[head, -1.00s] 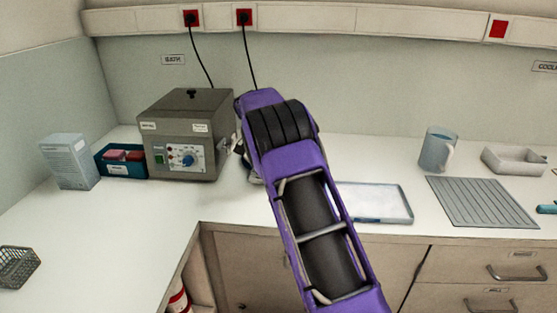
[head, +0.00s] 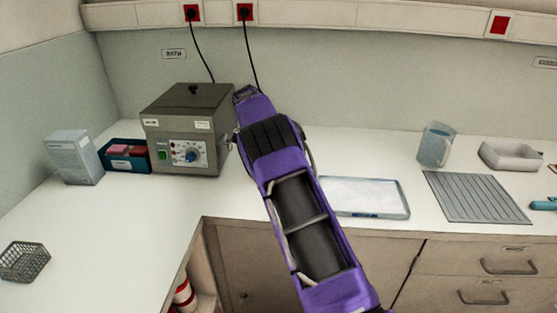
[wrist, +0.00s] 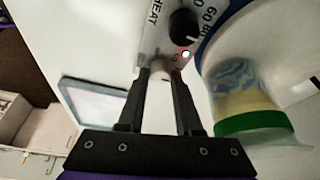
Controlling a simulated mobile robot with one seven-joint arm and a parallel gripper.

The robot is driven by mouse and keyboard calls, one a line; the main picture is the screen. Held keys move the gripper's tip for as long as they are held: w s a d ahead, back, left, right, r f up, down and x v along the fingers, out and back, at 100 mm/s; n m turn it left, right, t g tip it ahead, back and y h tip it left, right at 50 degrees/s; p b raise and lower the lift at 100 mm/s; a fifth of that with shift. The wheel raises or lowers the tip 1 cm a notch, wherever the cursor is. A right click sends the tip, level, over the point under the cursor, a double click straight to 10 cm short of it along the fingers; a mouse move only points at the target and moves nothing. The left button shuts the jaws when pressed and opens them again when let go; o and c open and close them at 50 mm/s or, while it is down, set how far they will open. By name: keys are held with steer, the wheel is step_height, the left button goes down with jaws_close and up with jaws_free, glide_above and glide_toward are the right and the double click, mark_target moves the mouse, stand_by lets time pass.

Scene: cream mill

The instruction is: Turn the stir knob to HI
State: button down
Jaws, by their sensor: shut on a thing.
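In the wrist view, the pale panel of a heater-stirrer (wrist: 153,40) shows the word HEAT and a black heat knob (wrist: 184,27) with a number scale and a small lit red lamp beside it. My gripper (wrist: 163,76) is shut on a pale round knob (wrist: 160,70), taken to be the stir knob, just below the heat knob in the picture. The knob's pointer and the HI mark cannot be made out. In the head view, my arm hides my gripper and the stirrer's panel.
A clear vessel with a green band (wrist: 235,90) is close to the right finger. In the head view, a grey bath (head: 186,130) stands left of my arm, with a shallow tray (head: 364,197) to the right. A jug (head: 436,146) and ribbed mat (head: 475,197) are farther right.

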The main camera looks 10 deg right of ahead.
steer(key=shift+f, duration=0.1)
steer(key=c, duration=0.6)
jaws_free()
steer(key=shift+v, duration=6)
steer(key=shift+a, duration=0.1)
